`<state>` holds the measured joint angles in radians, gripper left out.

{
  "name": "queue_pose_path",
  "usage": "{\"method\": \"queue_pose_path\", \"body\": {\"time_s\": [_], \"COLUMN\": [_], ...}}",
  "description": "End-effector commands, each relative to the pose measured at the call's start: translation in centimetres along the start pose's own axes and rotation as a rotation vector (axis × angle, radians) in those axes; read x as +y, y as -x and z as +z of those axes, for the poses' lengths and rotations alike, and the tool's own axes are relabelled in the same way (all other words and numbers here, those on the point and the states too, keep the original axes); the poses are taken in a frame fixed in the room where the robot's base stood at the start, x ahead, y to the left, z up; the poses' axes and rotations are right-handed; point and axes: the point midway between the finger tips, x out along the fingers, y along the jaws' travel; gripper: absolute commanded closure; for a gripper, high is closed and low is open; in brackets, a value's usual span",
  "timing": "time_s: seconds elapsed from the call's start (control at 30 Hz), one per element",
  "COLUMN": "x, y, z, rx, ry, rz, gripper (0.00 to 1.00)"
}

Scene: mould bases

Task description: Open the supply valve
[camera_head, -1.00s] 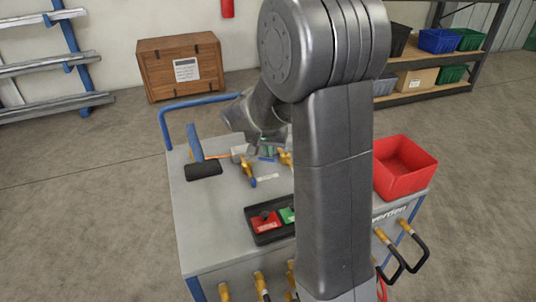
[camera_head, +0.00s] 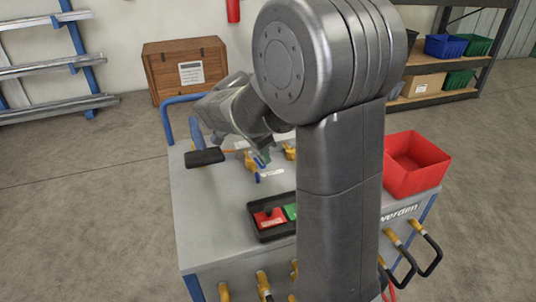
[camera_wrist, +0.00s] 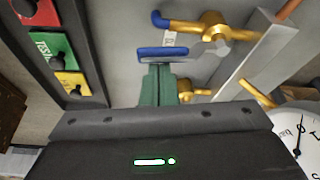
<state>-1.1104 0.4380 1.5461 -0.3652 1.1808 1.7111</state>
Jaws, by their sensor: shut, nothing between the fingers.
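My gripper (camera_wrist: 158,86) is shut, its green fingers together with nothing between them. In the wrist view the fingertips are close to a blue lever handle (camera_wrist: 163,54); I cannot tell if they touch it. This handle's brass body (camera_wrist: 186,92) is partly hidden behind the fingers. A second brass valve (camera_wrist: 212,26) with a blue lever (camera_wrist: 160,19) lies beyond. In the head view a brass valve with a blue lever (camera_head: 257,177) and another brass fitting (camera_head: 289,151) show beside my gripper (camera_head: 262,158). I cannot read which valve is the supply valve.
A pressure gauge (camera_wrist: 298,130) is close at right in the wrist view. A black tray (camera_head: 271,236) holds red, green and yellow tags. A red bin (camera_head: 416,165) sits at the cart's right. A dark block (camera_head: 204,158) is at left.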

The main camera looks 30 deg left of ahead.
Motion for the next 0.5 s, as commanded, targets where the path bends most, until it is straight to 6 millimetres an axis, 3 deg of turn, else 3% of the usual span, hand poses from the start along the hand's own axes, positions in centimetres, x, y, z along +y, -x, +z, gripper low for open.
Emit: {"method": "queue_pose_path", "body": {"time_s": [0.5], "x": [0.03], "y": [0.29], "z": [0.82], "rx": [0.000], "ry": [0.002], "rz": [-0.001], "gripper": [1.00]}}
